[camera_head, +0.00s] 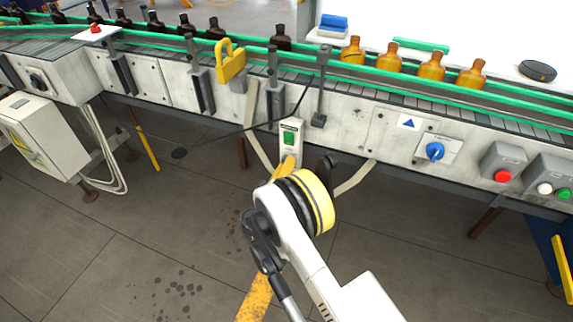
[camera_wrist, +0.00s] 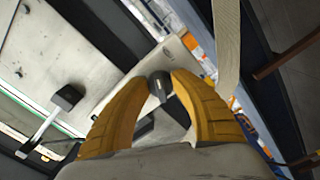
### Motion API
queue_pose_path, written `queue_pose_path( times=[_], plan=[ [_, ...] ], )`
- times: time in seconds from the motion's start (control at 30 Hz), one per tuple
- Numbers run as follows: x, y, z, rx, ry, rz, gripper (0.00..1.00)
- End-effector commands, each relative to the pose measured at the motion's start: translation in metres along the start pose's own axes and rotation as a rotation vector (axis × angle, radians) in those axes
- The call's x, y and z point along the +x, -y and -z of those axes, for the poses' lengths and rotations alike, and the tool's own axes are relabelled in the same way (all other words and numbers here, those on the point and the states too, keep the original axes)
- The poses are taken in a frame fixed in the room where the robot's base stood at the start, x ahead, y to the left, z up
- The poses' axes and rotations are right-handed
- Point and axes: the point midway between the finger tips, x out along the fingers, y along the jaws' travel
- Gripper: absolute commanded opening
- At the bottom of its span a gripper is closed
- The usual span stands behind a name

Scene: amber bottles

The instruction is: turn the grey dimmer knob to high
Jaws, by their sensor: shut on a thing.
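The grey dimmer knob (camera_wrist: 157,86) shows in the wrist view as a small dark piece between my yellow fingertips, in front of a pale plate (camera_wrist: 180,62). My gripper (camera_wrist: 160,82) is shut on it. In the head view my gripper (camera_head: 287,165) reaches the lower part of a pale box (camera_head: 291,130) with a green panel on the conveyor's side. The knob is hidden there behind my gripper, and its setting cannot be read.
A blue rotary switch (camera_head: 435,151) and a red button (camera_head: 503,176) sit to the right on the conveyor front. A yellow padlock-shaped piece (camera_head: 231,62) is at upper left. Amber bottles (camera_head: 431,66) stand on the belt. A black cable hangs left of the box. The floor is open.

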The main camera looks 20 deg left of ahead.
Motion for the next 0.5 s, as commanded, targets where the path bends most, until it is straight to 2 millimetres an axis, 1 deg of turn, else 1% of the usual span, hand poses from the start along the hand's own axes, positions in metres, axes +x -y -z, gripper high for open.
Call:
queue_pose_path(
  times=[0.07, 0.1, 0.17, 0.2, 0.5],
  plan=[
    [0.0007, -0.0006, 0.0001, -0.001, 0.0, -0.001, 0.0],
    [0.0007, -0.0006, 0.0001, -0.001, 0.0, -0.001, 0.33],
    [0.0007, -0.0006, 0.0001, -0.001, 0.0, -0.001, 0.51],
    [0.0006, -0.0005, 0.0, -0.001, 0.0, -0.001, 0.52],
    [0.0002, -0.0002, -0.0001, -0.01, 0.0, 0.0, 0.52]
  ],
)
